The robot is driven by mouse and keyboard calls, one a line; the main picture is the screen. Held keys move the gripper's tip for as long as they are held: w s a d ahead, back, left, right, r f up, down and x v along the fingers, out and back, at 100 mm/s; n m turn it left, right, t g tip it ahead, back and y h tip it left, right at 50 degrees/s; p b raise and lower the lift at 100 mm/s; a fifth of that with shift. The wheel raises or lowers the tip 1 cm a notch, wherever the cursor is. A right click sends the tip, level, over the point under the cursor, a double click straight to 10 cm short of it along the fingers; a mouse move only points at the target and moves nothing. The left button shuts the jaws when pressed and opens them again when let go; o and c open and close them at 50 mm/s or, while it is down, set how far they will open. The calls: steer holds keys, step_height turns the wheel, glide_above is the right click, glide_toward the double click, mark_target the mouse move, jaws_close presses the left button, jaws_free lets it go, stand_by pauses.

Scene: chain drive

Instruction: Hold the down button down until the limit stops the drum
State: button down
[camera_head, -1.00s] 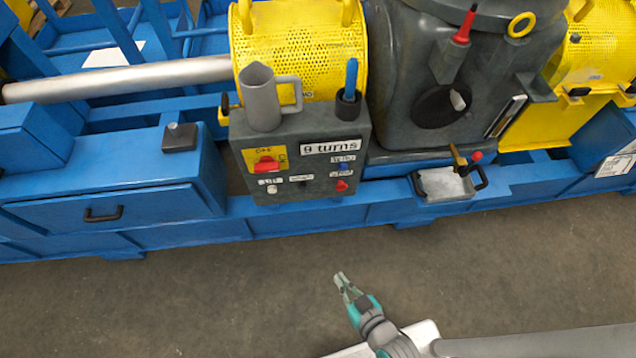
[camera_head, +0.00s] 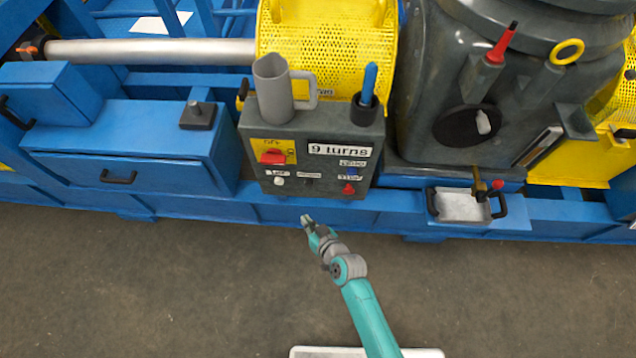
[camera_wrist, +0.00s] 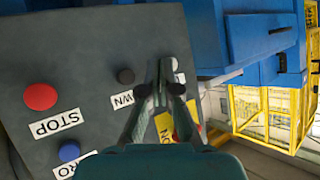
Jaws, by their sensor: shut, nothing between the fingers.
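The grey control box (camera_head: 330,155) carries the black down button (camera_head: 307,183) low on its front. In the wrist view this button (camera_wrist: 125,76) sits left of my fingers, with its label partly hidden so only "WN" reads. My gripper (camera_head: 306,219) is shut and empty, just below and in front of the box in the head view. In the wrist view my fingertips (camera_wrist: 165,66) overlap the panel between the black button and a white button (camera_wrist: 180,78). I see no contact with the down button.
A red STOP button (camera_wrist: 40,96) and a blue button (camera_wrist: 69,152) share the panel. A red switch (camera_head: 272,157) sits on a yellow plate. A grey jug (camera_head: 272,88) and a blue-handled tool (camera_head: 369,82) stand on top. The floor in front is clear.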

mark_target(309, 183)
steer(key=shift+w, duration=0.2)
steer(key=w, duration=0.8)
steer(key=shift+w+d, duration=0.15)
steer(key=shift+w, duration=0.2)
steer(key=shift+w, duration=0.1)
stand_by(1.5)
steer(key=shift+w, duration=0.35)
steer(key=shift+w, duration=0.5)
stand_by(4.2)
